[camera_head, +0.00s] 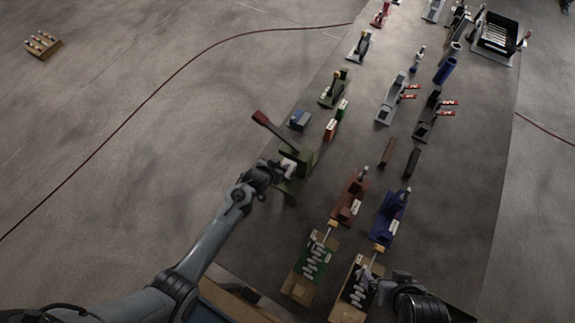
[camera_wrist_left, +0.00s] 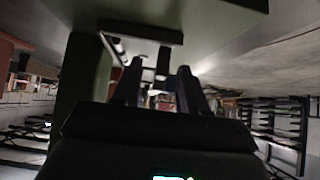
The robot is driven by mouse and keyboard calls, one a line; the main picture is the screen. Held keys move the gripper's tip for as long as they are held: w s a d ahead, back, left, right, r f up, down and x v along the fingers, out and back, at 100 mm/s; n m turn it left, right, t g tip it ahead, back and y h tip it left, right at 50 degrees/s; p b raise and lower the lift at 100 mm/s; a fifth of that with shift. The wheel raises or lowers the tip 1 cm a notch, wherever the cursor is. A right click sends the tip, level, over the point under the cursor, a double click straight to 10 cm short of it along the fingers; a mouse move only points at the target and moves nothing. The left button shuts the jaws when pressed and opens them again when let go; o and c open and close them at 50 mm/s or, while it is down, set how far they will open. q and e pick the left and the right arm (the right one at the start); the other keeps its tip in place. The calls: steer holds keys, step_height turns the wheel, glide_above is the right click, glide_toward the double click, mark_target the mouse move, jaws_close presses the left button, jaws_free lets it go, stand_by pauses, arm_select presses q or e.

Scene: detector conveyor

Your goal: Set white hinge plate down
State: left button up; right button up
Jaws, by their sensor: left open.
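A white piece (camera_head: 289,167), which looks like the white hinge plate, sits at the side of a dark green fixture (camera_head: 298,184) with a red-tipped lever (camera_head: 262,119). My left gripper (camera_head: 277,171) is right beside it.
A blue block (camera_head: 299,120) and red and green blocks (camera_head: 331,130) stand behind the green fixture. A red fixture (camera_head: 349,197) and a blue fixture (camera_head: 390,214) stand to the right. A green board (camera_head: 314,262) lies in front. The grey surface at the right (camera_head: 460,180) is clear.

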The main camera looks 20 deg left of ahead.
arm_select(q)
jaws_close()
stand_by(0.5)
